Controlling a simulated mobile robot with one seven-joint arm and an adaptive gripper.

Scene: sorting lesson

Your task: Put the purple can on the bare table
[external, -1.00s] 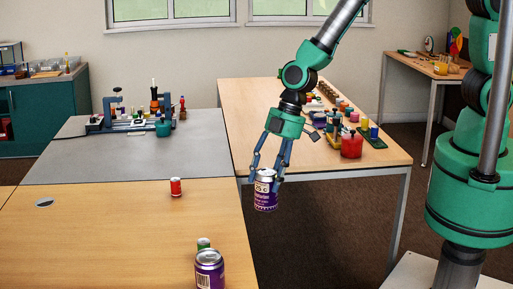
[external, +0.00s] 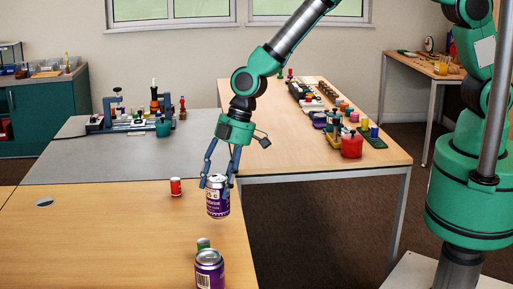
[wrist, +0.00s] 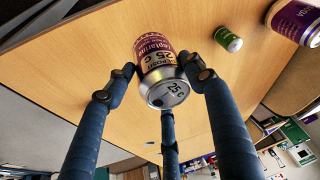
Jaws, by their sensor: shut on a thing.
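My gripper (external: 217,186) is shut on a purple can (external: 217,204) with a silver top, its fingers around the upper part. The can is upright over the right part of the wooden table (external: 110,235); I cannot tell whether its base touches. In the wrist view the held can (wrist: 156,58) shows a "25 c" label, with the fingers around it. A second purple can (external: 209,270) stands at the table's front, and it also shows at the upper right of the wrist view (wrist: 296,18).
A small green can (external: 203,243) stands behind the second purple can, partly hidden. A small red can (external: 176,187) stands left of my gripper. A grey table (external: 75,162) with instruments adjoins behind. The wooden table's left and middle are mostly clear.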

